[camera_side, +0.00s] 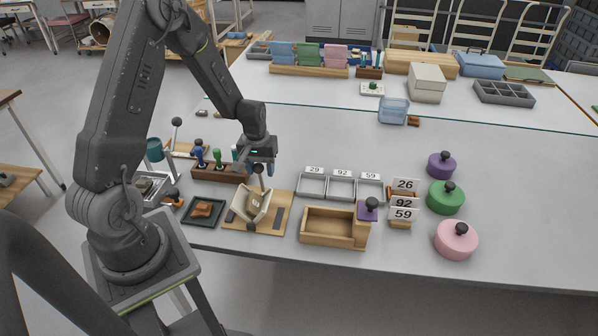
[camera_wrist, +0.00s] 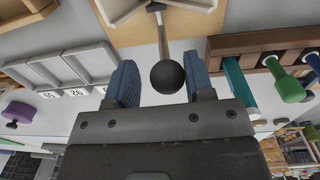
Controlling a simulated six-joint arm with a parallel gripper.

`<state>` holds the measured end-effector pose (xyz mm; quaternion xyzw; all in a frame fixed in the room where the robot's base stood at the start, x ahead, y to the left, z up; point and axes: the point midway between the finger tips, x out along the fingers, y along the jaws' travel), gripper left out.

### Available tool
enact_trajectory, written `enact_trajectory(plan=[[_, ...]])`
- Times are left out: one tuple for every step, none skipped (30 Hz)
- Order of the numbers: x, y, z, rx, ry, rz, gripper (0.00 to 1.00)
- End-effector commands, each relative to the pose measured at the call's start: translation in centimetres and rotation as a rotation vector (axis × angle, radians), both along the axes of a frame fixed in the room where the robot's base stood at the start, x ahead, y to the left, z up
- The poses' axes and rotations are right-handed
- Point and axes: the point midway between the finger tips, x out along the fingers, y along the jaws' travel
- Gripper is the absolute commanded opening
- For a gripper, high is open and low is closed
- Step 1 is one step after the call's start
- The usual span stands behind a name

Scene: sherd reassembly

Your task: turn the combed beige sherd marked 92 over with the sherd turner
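The sherd turner (camera_side: 279,216) is a wooden base with a pale, tilted V-shaped cradle and a lever ending in a dark ball knob (camera_wrist: 167,76). A beige sherd (camera_side: 254,202) lies in the cradle in the side view; I cannot read a mark or see combing on it. My gripper (camera_side: 262,158) is just above the knob in the side view. In the wrist view my gripper (camera_wrist: 158,84) has its blue fingers spread, with the knob between them and a gap beside the left finger. The sherd is not visible in the wrist view.
A dark tray (camera_side: 188,221) with a brown sherd (camera_side: 203,209) sits left of the turner. A wooden rack (camera_side: 228,176) of tools stands behind. Grey trays (camera_side: 311,193) labelled 29, 92 and 59, a wooden box (camera_side: 327,229) and number cards (camera_side: 404,202) are to the right.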

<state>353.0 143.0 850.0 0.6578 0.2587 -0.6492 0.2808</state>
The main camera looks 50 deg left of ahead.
Motion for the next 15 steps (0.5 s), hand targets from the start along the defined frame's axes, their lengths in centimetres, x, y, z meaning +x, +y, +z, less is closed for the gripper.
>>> enact_trajectory(plan=[[0.3,-0.3,0.0,0.007,0.008,-0.004,0.48],[0.4,-0.4,0.0,0.013,0.014,-0.004,0.48],[0.6,-0.6,0.0,0.020,0.020,-0.004,0.48],[0.7,-0.7,0.0,0.026,0.025,-0.004,0.48],[0.8,-0.8,0.0,0.031,0.031,-0.004,0.48],[0.9,-1.0,-0.1,0.038,0.038,-0.003,0.48],[1.0,-1.1,-0.1,0.044,0.044,-0.003,0.48],[1.2,-1.2,-0.2,0.048,0.049,-0.003,0.48],[1.3,-1.4,-0.2,0.055,0.058,-0.003,0.48],[1.4,-1.5,-0.2,0.061,0.062,-0.002,0.48],[1.6,-1.6,-0.3,0.067,0.067,-0.003,0.48],[1.7,-1.8,-0.3,0.075,0.075,-0.002,0.48],[1.8,-1.9,-0.4,0.082,0.081,-0.001,0.48],[2.0,-2.0,-0.4,0.088,0.086,-0.001,0.48],[2.1,-2.1,-0.5,0.093,0.092,-0.002,0.48]])
